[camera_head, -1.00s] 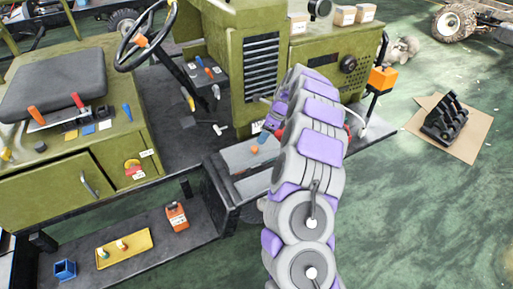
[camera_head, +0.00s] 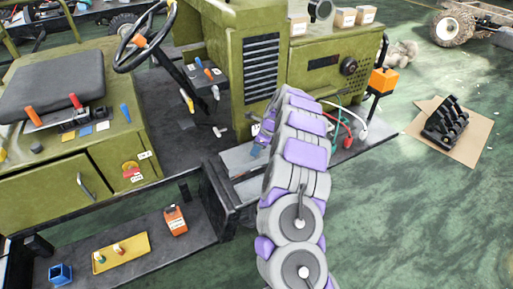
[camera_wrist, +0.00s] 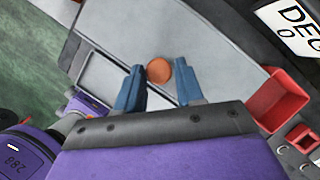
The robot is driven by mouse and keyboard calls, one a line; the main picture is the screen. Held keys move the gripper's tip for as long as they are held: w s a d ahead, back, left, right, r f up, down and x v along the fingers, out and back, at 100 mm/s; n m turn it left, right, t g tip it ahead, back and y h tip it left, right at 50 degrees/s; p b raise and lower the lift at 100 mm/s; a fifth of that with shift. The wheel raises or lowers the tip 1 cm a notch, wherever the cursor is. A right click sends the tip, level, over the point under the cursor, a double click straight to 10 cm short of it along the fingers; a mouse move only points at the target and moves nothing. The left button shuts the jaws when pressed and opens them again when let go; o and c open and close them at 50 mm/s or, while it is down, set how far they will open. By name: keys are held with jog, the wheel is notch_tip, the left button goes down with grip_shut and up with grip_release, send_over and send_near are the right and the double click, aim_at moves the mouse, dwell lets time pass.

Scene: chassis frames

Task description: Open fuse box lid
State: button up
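The fuse box appears to be the low grey unit on the vehicle's step, with a flat light-grey panel (camera_head: 239,159) in the head view. In the wrist view this grey panel (camera_wrist: 200,45) carries a round orange knob (camera_wrist: 159,70). My gripper (camera_wrist: 160,88) is open, its two blue fingers on either side of the knob and apart from each other. I cannot tell whether they touch it. In the head view my arm covers the knob and most of the gripper. A shallow rimmed rectangle (camera_wrist: 103,82) lies left of the fingers.
A red open bin (camera_wrist: 278,98) is close on the right in the wrist view. Coloured cables (camera_head: 345,125) lie right of my arm. An orange box (camera_head: 382,80) stands on a post. An orange canister (camera_head: 175,220) and yellow tray (camera_head: 121,252) sit on the lower step.

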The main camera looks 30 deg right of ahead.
grip_shut()
jog(key=shift+r, duration=0.15)
